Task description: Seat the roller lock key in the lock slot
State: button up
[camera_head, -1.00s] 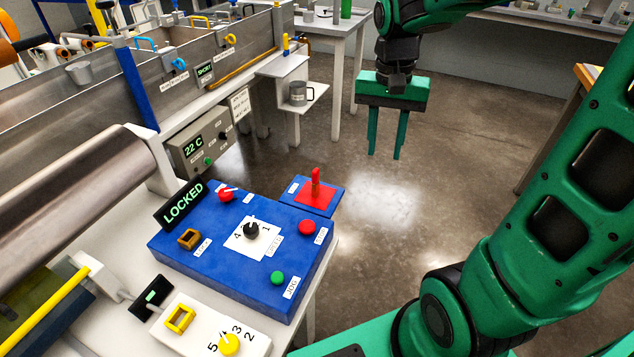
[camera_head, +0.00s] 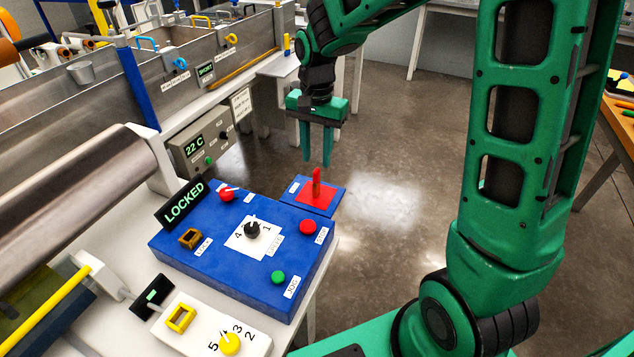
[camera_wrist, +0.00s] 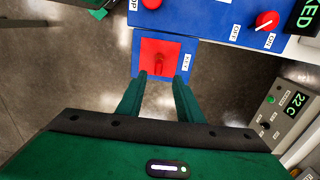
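The roller lock key (camera_head: 316,183) is a red upright handle on a red square plate, on a small blue pad (camera_head: 333,206) labelled KEY; it also shows in the wrist view (camera_wrist: 160,64). The lock slot seems to be the brown square socket (camera_head: 189,238) with a dark opening, on the blue control box (camera_head: 222,276) beside the LOCKED display (camera_head: 184,204). My gripper (camera_head: 316,164) is open and empty, fingers pointing down, a little above and behind the key. In the wrist view my gripper (camera_wrist: 158,85) has its fingertips apart, on either side of the key's line.
The blue box carries a red switch (camera_head: 226,194), a black dial (camera_head: 251,230), a red button (camera_head: 308,227) and a green button (camera_head: 278,278). A yellow socket (camera_head: 180,318) and yellow dial (camera_head: 229,344) sit in front. A steel roller (camera_head: 70,190) lies left.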

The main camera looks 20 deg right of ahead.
aim_at(316, 169)
jog(key=f, duration=0.2)
jog(key=s+f, duration=0.1)
jog(key=f, duration=0.1)
jog(key=shift+a+f, duration=0.1)
jog(key=shift+a, duration=0.1)
jog(key=shift+w+f, duration=0.1)
jog(key=shift+f, duration=0.35)
grip_shut()
